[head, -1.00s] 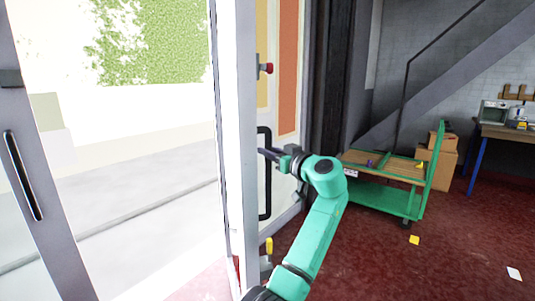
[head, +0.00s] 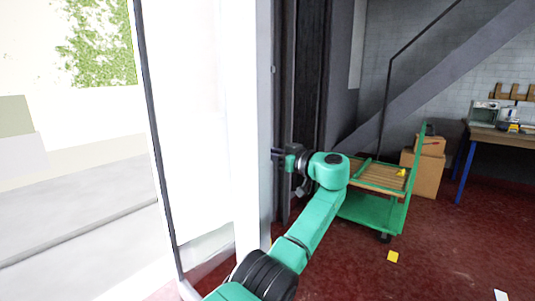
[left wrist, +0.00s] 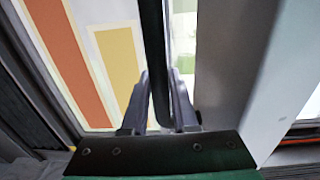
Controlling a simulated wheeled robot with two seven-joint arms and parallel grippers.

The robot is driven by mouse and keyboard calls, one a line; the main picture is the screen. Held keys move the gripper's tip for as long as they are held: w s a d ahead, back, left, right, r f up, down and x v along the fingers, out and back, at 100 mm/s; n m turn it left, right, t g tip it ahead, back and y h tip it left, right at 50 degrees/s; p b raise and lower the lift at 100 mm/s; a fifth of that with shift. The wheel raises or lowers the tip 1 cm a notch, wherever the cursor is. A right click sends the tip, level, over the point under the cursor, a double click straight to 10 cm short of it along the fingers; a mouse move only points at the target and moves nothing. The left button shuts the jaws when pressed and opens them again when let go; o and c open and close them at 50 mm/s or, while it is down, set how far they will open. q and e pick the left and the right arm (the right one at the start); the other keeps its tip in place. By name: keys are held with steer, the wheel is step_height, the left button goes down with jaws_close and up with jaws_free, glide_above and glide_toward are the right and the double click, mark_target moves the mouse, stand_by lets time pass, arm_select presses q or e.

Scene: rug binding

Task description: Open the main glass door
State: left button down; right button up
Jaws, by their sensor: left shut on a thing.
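The main glass door (head: 205,110) stands at the left of centre in the head view, its glass washed out by bright light. Its pale frame edge (head: 250,110) is beside my left gripper (head: 275,154). The green left arm reaches up to the far side of that edge, where the fingertips are partly hidden. In the left wrist view the dark vertical door handle (left wrist: 154,50) stands between the fingers of my left gripper (left wrist: 160,90), which is shut on it. The handle is hidden in the head view. My right gripper is not in view.
A green cart (head: 372,213) stands right of the arm, with cardboard boxes (head: 428,172) behind it and a workbench (head: 500,137) at far right. A yellow piece (head: 392,257) lies on the red floor. Pale paving (head: 75,210) shows outside at left.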

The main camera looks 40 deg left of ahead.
arm_select(q)
steer(key=shift+w, duration=0.4)
steer(key=shift+s, duration=0.1)
steer(key=c, duration=0.7)
jaws_free()
steer(key=shift+a, duration=0.1)
steer(key=d+b, duration=0.2)
steer(key=d, duration=1.2)
steer(key=shift+s+d, duration=0.15)
steer(key=shift+d, duration=0.15)
steer(key=shift+f, duration=0.1)
